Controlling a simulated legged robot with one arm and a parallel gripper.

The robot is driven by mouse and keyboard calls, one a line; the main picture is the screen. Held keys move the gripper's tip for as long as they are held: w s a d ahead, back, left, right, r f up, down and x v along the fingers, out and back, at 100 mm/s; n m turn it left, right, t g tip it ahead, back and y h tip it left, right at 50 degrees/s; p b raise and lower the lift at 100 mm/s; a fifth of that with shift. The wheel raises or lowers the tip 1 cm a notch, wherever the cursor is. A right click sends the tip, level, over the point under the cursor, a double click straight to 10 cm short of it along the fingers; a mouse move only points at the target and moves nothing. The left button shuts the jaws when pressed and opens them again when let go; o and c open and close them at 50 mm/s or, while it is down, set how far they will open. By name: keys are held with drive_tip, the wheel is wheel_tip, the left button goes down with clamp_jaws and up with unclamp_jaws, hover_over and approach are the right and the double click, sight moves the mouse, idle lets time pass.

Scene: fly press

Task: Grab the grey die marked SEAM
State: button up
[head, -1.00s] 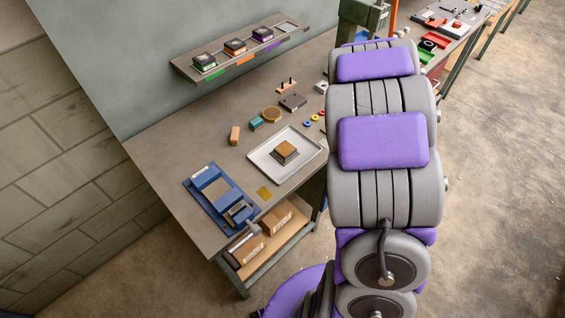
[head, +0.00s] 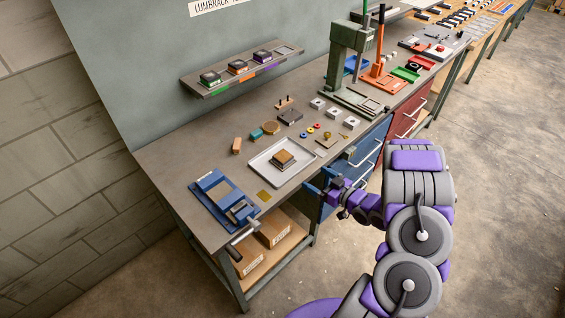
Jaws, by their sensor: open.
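Three dark grey dies sit in a row on the wall shelf: one by a green tag (head: 210,77), one by an orange tag (head: 238,67) and one by a purple tag (head: 262,57). Their markings are too small to read, so I cannot tell which is marked SEAM. Another dark grey block (head: 290,116) lies on the bench; its marking is not legible either. My gripper (head: 336,191) is open and appears empty, in front of the bench's front edge, well away from the shelf.
A metal tray (head: 258,165) holds a brown-topped block. A blue fixture (head: 205,203) with a handle is at the bench's near left. The green fly press (head: 342,62) and an orange lever press (head: 380,70) stand farther right. The shelf's right-hand slot (head: 287,49) is empty.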

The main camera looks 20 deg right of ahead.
drive_tip(key=b, duration=0.1)
approach(287, 158)
drive_tip(key=w+a, duration=0.1)
drive_tip(key=w, duration=0.1)
drive_tip(key=w+a+f, duration=0.1)
drive_tip(key=w, duration=0.1)
drive_tip(key=shift+a, duration=0.4)
drive_tip(key=shift+w+d+f, duration=0.15)
drive_tip(key=shift+w+d, duration=0.05)
drive_tip(key=shift+w, duration=0.6)
drive_tip(key=b+x, duration=0.1)
drive_tip(key=x, duration=0.2)
drive_tip(key=shift+w, duration=0.35)
drive_tip(key=shift+w+a, duration=0.3)
drive_tip(key=shift+d, duration=0.25)
drive_tip(key=c, duration=0.6)
drive_tip(key=shift+a, duration=0.1)
drive_tip(key=c, duration=1.1)
